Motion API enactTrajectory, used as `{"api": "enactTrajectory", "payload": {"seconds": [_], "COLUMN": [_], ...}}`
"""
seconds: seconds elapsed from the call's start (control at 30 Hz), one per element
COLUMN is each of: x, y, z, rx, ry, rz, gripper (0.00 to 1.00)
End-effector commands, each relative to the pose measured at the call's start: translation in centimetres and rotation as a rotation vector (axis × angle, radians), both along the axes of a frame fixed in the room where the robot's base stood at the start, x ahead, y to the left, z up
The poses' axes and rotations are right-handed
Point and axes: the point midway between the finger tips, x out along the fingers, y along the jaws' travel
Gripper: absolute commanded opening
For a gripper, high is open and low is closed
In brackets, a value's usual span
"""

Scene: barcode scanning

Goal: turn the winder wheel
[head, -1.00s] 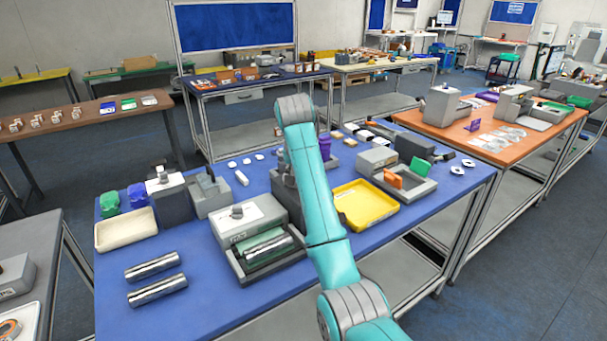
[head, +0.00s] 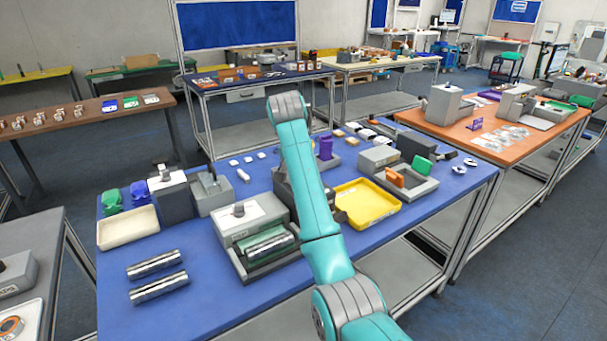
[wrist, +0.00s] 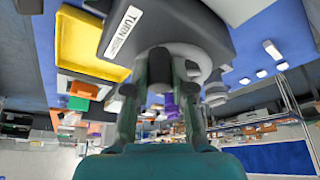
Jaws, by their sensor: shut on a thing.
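In the wrist view, my gripper (wrist: 160,80) has its two fingers on either side of a dark round knob (wrist: 159,63), shut on it. The knob stands out from a dark grey housing (wrist: 185,22) with a white label that begins "TURN". I take the knob for the handle of the winder wheel; the rest of the wheel is not clearly seen. In the head view, a dark grey device (head: 283,188) shows partly behind my teal arm. My gripper is hidden there.
A yellow tray (head: 395,205) lies just right of my arm. A grey machine with a silver roller (head: 270,244) stands left of it. Two metal rollers (head: 155,263) lie at the front left of the blue table. A grey fixture (head: 410,180) with orange and green parts is farther right.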

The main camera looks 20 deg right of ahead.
Motion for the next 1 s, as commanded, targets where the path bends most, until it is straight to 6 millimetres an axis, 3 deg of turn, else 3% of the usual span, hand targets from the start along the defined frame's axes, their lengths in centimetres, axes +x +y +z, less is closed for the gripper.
{"api": "enactTrajectory", "payload": {"seconds": [0.7,1.0], "x": [1.8,2.4], "y": [2.5,2.8], "z": [0.1,0.1], "rx": [-0.001,0.000], "ry": [0.002,0.001], "rz": [-0.658,-0.813], "gripper": [0.00,0.00]}}
